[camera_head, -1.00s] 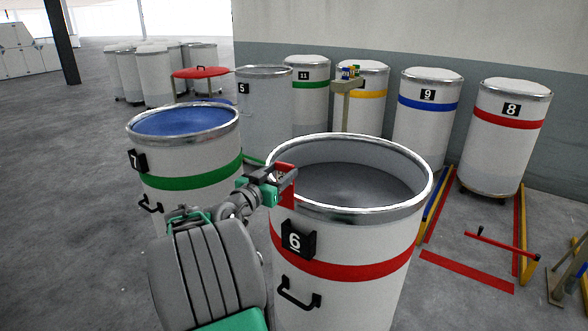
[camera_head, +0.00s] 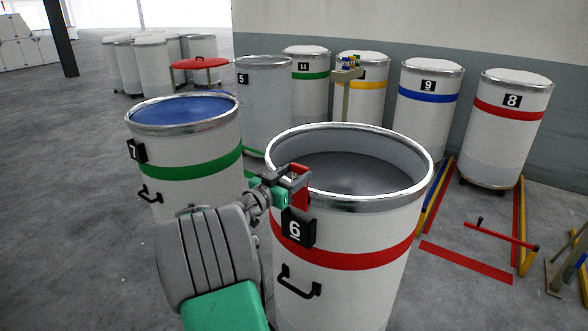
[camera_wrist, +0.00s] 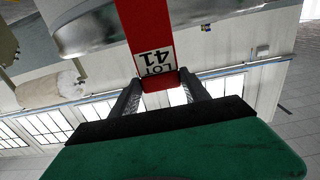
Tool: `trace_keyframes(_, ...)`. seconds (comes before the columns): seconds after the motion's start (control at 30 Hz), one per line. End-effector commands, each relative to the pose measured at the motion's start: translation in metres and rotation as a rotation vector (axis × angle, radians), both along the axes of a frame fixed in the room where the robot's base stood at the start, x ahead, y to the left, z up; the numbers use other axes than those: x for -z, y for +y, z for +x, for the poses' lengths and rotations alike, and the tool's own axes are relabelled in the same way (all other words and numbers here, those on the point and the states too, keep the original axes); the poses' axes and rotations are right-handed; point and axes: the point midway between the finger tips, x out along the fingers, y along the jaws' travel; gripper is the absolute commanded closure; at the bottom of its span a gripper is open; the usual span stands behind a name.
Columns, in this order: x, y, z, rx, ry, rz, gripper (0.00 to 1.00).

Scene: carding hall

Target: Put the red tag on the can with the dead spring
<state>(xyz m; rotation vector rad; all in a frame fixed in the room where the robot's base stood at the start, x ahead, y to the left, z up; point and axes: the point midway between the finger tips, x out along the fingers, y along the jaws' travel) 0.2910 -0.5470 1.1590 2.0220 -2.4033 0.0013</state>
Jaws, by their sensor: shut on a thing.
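My gripper (camera_head: 293,177) is shut on the red tag (camera_head: 301,191) at the left front rim of can 6 (camera_head: 345,290). The tag hangs upright by the rim, above the number plate; I cannot tell whether it touches the metal. In the wrist view the tag (camera_wrist: 152,40) reads "LOT 41", upside down, between the fingers, with a metal rim (camera_wrist: 88,30) close by. Can 6 has a red band and an open top; its grey inside surface lies well below the rim. Can 7 (camera_head: 185,205), green-banded, has a blue surface near its rim.
Can 5 (camera_head: 265,110) stands behind. Cans 11 (camera_head: 306,110), 9 (camera_head: 424,122) and 8 (camera_head: 502,145) line the wall, with a yellow-banded can (camera_head: 365,105). A red-topped trolley (camera_head: 199,63) is at the back left. Floor rails (camera_head: 520,225) lie right; the left floor is clear.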

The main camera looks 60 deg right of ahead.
Motion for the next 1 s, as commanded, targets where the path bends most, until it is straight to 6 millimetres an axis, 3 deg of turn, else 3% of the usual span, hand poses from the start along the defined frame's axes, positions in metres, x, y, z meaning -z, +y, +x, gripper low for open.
trace_keyframes(0.13,0.018,0.0,0.0,0.001,0.0,0.0,0.86)
trace_keyframes(0.5,0.044,0.0,0.0,0.0,-0.001,0.0,0.86)
trace_keyframes(0.9,0.046,0.0,0.0,0.0,0.0,0.001,0.86)
trace_keyframes(0.93,0.046,0.0,0.0,0.0,0.0,0.001,0.44)
trace_keyframes(1.0,0.046,0.0,0.0,0.0,0.0,0.001,0.39)
